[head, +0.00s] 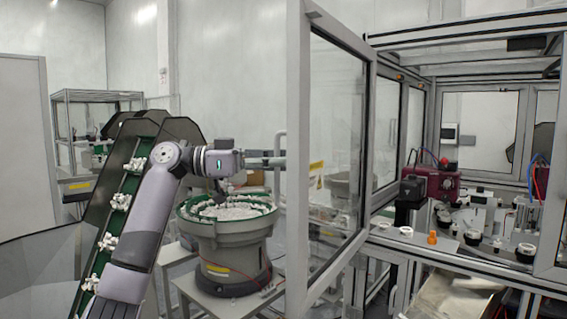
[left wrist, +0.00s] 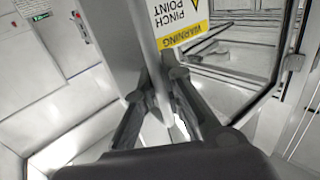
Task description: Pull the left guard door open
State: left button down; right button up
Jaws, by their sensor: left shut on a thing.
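The left guard door (head: 299,200) is a tall grey-framed clear panel. It stands swung out from the cell, its free edge towards me, and the cell's front opening shows to its right. A pale upright handle bar (head: 279,180) is on the door's outer side. My left gripper (head: 275,159) reaches it from the left and is shut on the handle. In the left wrist view the fingers (left wrist: 163,82) close around a pale bar, beside a yellow warning label (left wrist: 185,35). The fingertips are partly hidden in the head view. My right gripper is not in view.
A bowl feeder (head: 228,255) with a green rim stands left of the door, below my left arm. A dark inclined conveyor (head: 110,230) with white parts is further left. Inside the cell, a table (head: 440,245) holds a red-black device (head: 432,183) and small fixtures.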

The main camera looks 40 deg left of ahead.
pick_arm(q)
jog(key=c, duration=1.7)
grip_release()
jog(key=shift+s, duration=0.1)
jog(key=v, duration=1.2)
